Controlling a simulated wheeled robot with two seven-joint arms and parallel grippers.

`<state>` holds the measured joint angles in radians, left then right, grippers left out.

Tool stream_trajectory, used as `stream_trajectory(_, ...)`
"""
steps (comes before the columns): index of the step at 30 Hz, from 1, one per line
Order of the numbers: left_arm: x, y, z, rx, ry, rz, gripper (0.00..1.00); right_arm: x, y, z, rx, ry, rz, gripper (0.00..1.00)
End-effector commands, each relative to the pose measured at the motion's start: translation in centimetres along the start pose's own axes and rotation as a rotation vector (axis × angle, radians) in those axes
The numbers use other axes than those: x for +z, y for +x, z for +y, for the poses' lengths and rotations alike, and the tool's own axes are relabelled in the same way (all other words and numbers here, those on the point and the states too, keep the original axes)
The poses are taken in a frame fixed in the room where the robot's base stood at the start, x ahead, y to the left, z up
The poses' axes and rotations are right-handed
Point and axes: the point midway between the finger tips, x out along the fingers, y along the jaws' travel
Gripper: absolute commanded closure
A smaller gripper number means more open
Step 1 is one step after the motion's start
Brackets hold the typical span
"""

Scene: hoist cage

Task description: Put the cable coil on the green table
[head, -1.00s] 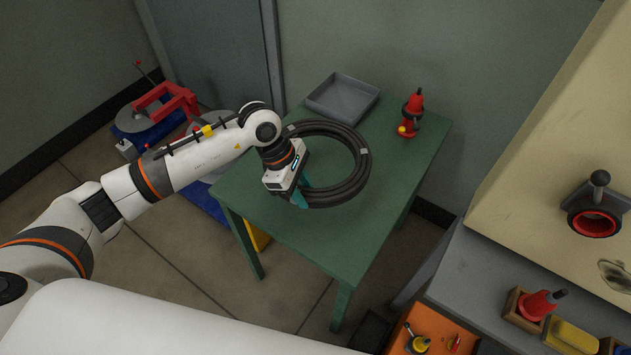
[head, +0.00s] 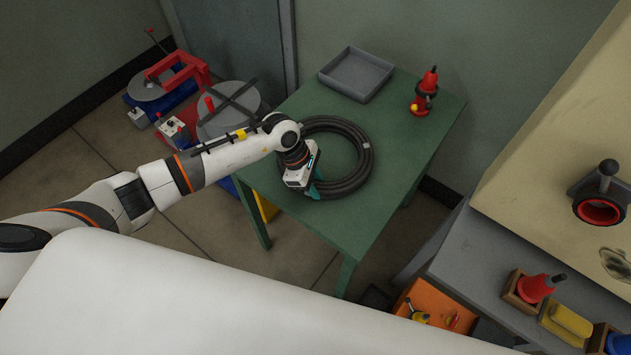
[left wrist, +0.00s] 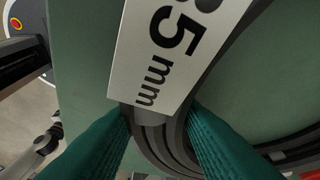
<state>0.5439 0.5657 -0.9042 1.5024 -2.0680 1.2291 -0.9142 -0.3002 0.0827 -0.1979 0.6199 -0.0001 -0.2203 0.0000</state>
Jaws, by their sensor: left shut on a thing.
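The cable coil (head: 364,165) is a black ring with a small pale tag, over the middle of the green table (head: 390,205). It looks flat and on or very close to the tabletop; I cannot tell whether it fully rests there. My left gripper (head: 314,190) is shut on the coil's near left side, its teal fingers pointing down. In the left wrist view, the fingers (left wrist: 157,118) stand on both sides of the coil (left wrist: 165,150), below a white label (left wrist: 165,50) reading "35 mm" with a digit partly cut off. My right gripper is not in view.
A grey tray (head: 356,73) and a red device (head: 426,92) stand at the table's back. Cable reels (head: 228,110) are on the left. A grey bench (head: 480,260) with red and yellow items and an orange bin (head: 425,308) are at right.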

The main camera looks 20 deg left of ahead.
Motion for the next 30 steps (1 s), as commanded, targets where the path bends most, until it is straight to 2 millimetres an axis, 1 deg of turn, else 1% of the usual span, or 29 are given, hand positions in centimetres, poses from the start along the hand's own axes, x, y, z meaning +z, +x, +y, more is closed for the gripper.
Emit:
stream_trajectory(1,-0.2,-0.2,-0.2,-0.008,0.004,0.005,1.0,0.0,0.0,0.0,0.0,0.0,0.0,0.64)
stream_trajectory(6,-0.2,-0.2,-0.2,-0.007,0.004,0.005,1.0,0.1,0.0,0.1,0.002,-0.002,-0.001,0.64)
stream_trajectory(10,-0.1,0.1,-0.2,-0.007,0.004,0.005,1.0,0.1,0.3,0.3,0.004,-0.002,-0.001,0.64)
stream_trajectory(11,0.0,0.2,0.0,0.0,0.0,0.001,0.62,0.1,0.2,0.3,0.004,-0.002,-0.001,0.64)
stream_trajectory(12,0.0,0.2,0.0,0.0,0.0,0.001,0.56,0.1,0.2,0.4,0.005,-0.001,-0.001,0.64)
stream_trajectory(14,0.0,0.2,0.0,0.0,0.0,0.001,0.46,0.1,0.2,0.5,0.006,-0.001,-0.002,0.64)
stream_trajectory(21,0.0,0.2,0.0,0.0,0.0,0.001,0.45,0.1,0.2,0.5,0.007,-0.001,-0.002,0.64)
stream_trajectory(25,0.0,-0.2,0.0,-0.001,0.001,0.001,0.45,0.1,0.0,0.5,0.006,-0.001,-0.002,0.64)
stream_trajectory(28,0.0,-1.4,-0.1,-0.002,0.001,0.001,0.45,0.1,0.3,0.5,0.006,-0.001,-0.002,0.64)
stream_trajectory(30,0.1,-2.8,-0.1,-0.004,0.003,-0.001,0.45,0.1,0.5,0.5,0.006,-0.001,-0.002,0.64)
